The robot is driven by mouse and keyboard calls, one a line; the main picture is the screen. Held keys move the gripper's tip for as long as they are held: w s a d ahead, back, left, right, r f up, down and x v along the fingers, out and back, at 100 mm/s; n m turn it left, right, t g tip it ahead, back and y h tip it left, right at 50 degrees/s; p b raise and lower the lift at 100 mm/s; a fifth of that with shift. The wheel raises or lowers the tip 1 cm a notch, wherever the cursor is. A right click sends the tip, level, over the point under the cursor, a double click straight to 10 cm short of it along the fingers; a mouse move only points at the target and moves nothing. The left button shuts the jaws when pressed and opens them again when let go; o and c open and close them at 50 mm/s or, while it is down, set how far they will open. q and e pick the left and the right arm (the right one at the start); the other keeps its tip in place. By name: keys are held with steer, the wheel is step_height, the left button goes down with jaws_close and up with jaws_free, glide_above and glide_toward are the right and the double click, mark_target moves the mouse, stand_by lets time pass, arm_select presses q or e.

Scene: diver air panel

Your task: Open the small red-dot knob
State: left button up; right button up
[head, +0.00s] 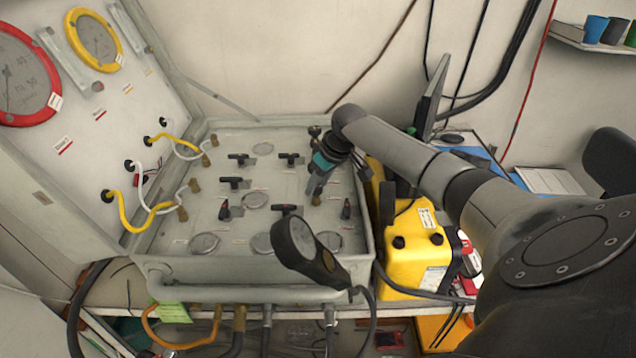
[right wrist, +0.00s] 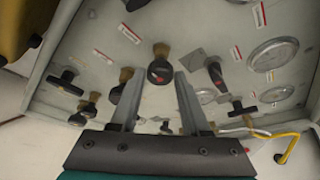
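My right gripper (head: 316,186) reaches down over the right part of the grey valve panel (head: 160,240) in the head view. In the right wrist view its two fingers (right wrist: 158,78) are apart, with a small dark round knob on a brass stem (right wrist: 159,70) in line with the gap between them. I cannot tell whether the fingers touch this knob. In the head view the gripper hides most of it. Small black knobs with red marks show at the panel's left (head: 225,209) and right (head: 346,209). I cannot tell for sure which is the red-dot knob. My left gripper is not in view.
Black T-handles (head: 238,158) and round gauges (head: 205,243) surround the gripper. A black handheld device (head: 305,250) hangs over the panel's front edge. A yellow case (head: 415,250) stands close to the right. The open lid with yellow and white hoses (head: 130,215) rises at left.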

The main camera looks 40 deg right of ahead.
jaws_close()
stand_by(0.4)
steer(key=n+y, duration=0.1)
steer(key=n, duration=0.2)
steer(key=shift+d, duration=0.1)
steer(key=n+y+b, duration=0.1)
steer(key=n+b, duration=0.1)
steer(key=shift+w+f+n+g, duration=0.1)
steer(key=shift+w+n+g, duration=0.05)
steer(key=shift+n+g, duration=0.25)
steer(key=n+g+b, duration=0.1)
steer(key=n+b, duration=0.2)
steer(key=n+y+b, duration=0.1)
steer(key=n+b, duration=0.1)
steer(key=b, duration=0.1)
steer(key=shift+w+d+n+g+y+b, duration=0.1)
steer(key=shift+n+g+y+b, duration=0.2)
steer(key=shift+n+g+b, duration=0.6)
steer(key=shift+n+b, duration=0.8)
steer(key=shift+b, duration=0.85)
